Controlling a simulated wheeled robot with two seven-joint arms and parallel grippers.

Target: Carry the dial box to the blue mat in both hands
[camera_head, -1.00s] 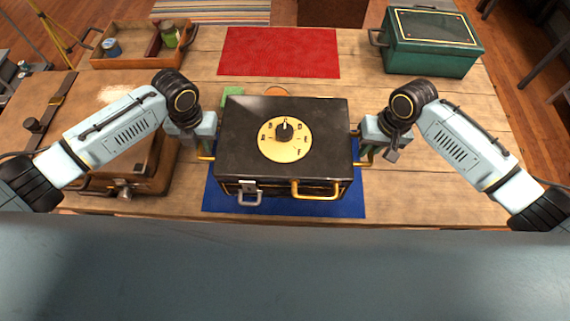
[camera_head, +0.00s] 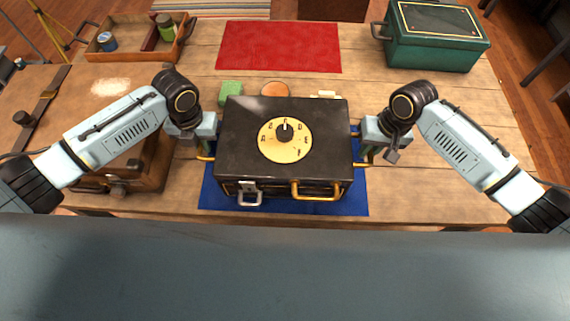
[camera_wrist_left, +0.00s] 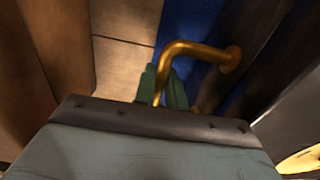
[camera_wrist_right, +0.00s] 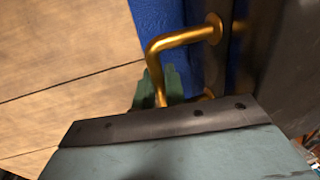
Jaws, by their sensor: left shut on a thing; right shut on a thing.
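The black dial box (camera_head: 240,150) with a cream dial (camera_head: 285,140) on its lid is in the middle of the head view, over the blue mat (camera_head: 345,205). The mat shows along the box's front and sides; I cannot tell whether the box touches it. My left gripper (camera_head: 205,155) is shut on the brass handle at the box's left side; the handle shows in the left wrist view (camera_wrist_left: 195,50). My right gripper (camera_head: 368,158) is shut on the right brass handle, seen in the right wrist view (camera_wrist_right: 180,40).
A red mat (camera_head: 280,47) lies behind the box. A green box (camera_head: 432,45) stands at the back right and a wooden tray (camera_head: 130,55) at the back left. A brown case (camera_head: 150,175) stands close to my left gripper. A green block (camera_head: 230,90) sits behind the dial box.

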